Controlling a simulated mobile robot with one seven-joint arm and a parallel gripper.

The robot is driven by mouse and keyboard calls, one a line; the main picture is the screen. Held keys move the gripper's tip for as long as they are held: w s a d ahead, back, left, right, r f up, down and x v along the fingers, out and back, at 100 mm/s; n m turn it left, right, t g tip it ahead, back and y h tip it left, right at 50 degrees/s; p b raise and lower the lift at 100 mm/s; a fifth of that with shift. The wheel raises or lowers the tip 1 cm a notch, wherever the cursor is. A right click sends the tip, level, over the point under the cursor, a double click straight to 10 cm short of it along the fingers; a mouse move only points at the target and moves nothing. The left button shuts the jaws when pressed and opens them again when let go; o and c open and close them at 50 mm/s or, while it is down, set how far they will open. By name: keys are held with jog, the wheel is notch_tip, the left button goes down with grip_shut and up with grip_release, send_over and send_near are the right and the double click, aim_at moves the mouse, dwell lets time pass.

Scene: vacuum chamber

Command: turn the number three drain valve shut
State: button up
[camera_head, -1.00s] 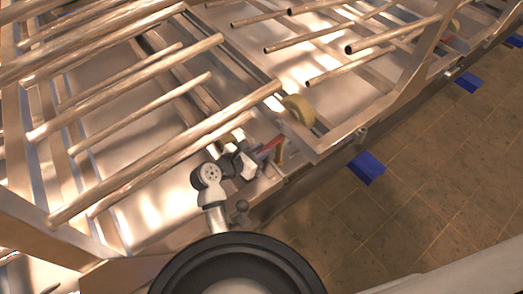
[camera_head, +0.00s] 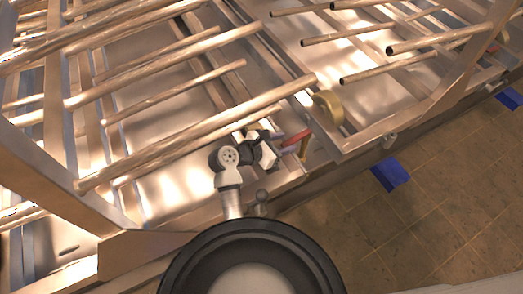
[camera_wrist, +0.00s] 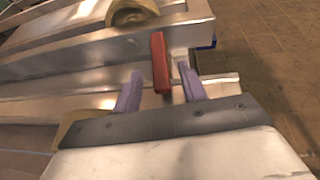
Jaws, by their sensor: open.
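A red valve handle (camera_wrist: 160,62) stands upright in the wrist view in front of a metal frame bar. It also shows in the head view (camera_head: 304,146), small, at the edge of the metal frame. No number on it can be read. My gripper (camera_wrist: 161,76) is open, with one purple finger left of the handle and one right of it. The handle shows between the fingers, slightly beyond their tips; I cannot tell whether either finger touches it. In the head view my gripper (camera_head: 289,141) is beside the handle, partly hidden by my wrist.
A brass-coloured wheel (camera_head: 328,108) sits on the frame just beyond the handle. Long metal tubes (camera_head: 190,140) cross above the frame on the left. Open tiled floor (camera_head: 430,220) lies to the right.

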jog(key=s+a+b, duration=0.1)
jog(key=s+a, duration=0.1)
jog(key=a, duration=0.2)
jog(key=s+a+r+b, duration=0.1)
jog(key=s+a, duration=0.2)
jog(key=a, duration=0.2)
jog(key=s+a+b, duration=0.1)
jog(key=s+a, duration=0.1)
jog(key=a, duration=0.3)
jog(key=shift+s+r, duration=0.25)
jog(key=shift+r, duration=0.05)
jog(key=shift+c, duration=0.3)
